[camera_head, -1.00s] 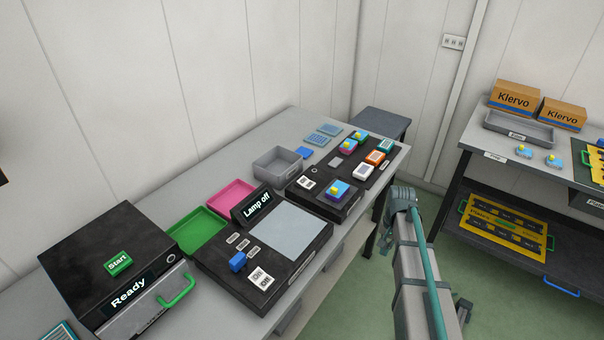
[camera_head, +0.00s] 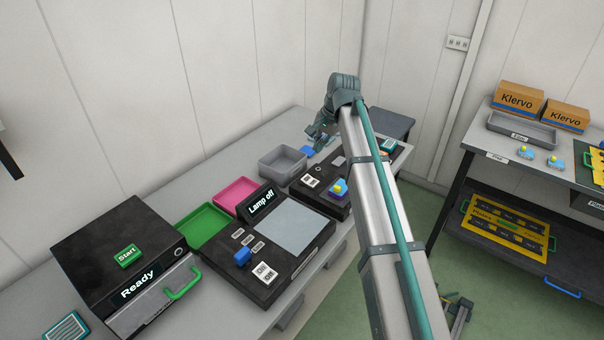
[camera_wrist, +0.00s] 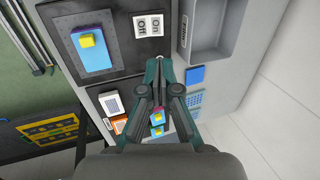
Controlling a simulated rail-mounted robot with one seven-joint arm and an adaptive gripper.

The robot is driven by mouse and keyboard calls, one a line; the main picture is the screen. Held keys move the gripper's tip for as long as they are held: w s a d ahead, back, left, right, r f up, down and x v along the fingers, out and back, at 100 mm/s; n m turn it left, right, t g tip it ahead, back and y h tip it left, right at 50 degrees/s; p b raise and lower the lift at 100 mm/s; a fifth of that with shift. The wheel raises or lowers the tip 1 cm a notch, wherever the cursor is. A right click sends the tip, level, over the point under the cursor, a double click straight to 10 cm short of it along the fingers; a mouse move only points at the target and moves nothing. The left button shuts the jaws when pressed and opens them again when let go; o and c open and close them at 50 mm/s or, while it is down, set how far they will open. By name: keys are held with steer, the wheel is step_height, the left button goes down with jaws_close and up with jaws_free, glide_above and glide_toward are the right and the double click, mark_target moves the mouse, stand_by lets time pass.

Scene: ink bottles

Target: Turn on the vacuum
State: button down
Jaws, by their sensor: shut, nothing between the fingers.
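The far black station (camera_head: 330,203) has a white On/Off switch (camera_head: 310,181). No label reading "vacuum" is legible. A blue part with a yellow block (camera_head: 339,188) sits on that station. In the wrist view the On/Off switch (camera_wrist: 149,25) is at the top, beside the blue part with its yellow block (camera_wrist: 90,45). My gripper (camera_wrist: 160,62) is shut and empty, its tips pointing toward the switch but apart from it in the picture. In the head view my gripper (camera_head: 318,136) hangs over the far part of the table, behind the station.
A grey bin (camera_head: 283,163) and a blue square (camera_wrist: 195,75) are beside the station. Nearer are a "Lamp off" station (camera_head: 305,230) with its own On/Off switch (camera_head: 264,272), pink (camera_head: 236,193) and green (camera_head: 203,227) trays, and a "Ready" box (camera_head: 115,255).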

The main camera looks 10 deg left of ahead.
mark_target(306, 177)
stand_by(0.3)
steer(key=p+x, duration=0.3)
steer(key=x, duration=1.1)
